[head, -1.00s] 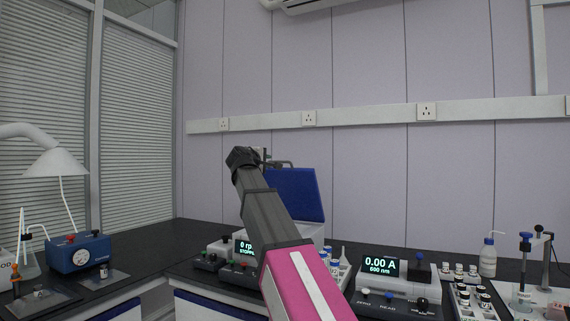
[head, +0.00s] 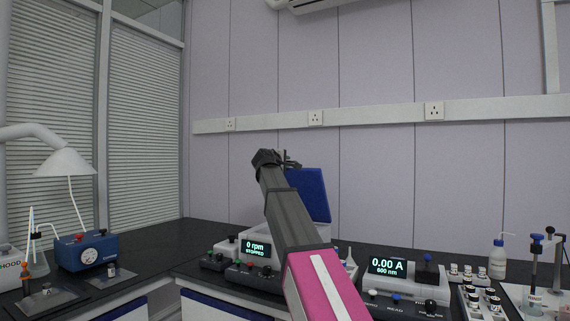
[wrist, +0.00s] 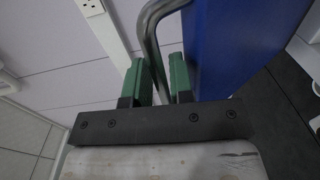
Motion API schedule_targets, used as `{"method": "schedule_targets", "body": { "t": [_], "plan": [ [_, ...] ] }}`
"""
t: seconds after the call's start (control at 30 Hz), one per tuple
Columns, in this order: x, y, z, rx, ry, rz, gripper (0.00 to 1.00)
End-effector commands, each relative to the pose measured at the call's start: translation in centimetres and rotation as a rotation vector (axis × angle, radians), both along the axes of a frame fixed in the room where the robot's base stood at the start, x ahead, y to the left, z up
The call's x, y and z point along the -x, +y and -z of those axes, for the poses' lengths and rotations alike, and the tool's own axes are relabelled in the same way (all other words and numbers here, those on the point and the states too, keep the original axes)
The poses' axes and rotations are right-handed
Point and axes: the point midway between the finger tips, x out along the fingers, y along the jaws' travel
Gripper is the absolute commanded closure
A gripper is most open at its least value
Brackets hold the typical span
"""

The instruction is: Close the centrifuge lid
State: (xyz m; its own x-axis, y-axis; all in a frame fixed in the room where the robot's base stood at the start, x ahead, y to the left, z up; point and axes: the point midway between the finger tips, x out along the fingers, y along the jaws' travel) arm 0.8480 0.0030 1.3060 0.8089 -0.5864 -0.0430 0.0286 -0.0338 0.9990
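The centrifuge lid (head: 312,195) is a blue panel standing raised at the back of the white centrifuge, whose display (head: 256,249) reads 0 rpm, stopped. In the wrist view the blue lid (wrist: 235,45) fills the upper right, close beside my right finger. A grey bent metal bar (wrist: 150,30), seemingly the lid's handle, runs down between my two green fingers. My gripper (wrist: 158,80) is open, its fingers apart on either side of the bar; I cannot tell whether either touches it. In the head view my gripper (head: 290,161) is at the lid's upper left, and my arm hides part of the centrifuge.
A photometer (head: 388,267) reading 0.00 A stands right of the centrifuge, with vials (head: 480,272) and a wash bottle (head: 497,258) further right. The wall is close behind the bench.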

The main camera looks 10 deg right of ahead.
Motion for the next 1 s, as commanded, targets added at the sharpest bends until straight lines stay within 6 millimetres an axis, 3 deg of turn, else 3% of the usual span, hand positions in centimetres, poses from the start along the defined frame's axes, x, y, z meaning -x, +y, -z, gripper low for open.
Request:
{"method": "schedule_targets", "body": {
  "t": [0.2,0.23,0.3,0.67,1.0],
  "plan": [
    [0.0,0.0,0.0,0.000,0.000,0.000,0.78],
    [0.0,0.0,0.0,0.000,0.000,0.000,0.82],
    [0.0,0.0,0.0,0.000,0.000,0.000,1.00],
    [0.7,0.4,0.5,0.015,-0.017,0.000,1.00],
    [4.5,2.9,3.9,0.110,-0.143,-0.002,1.00]
  ]
}}
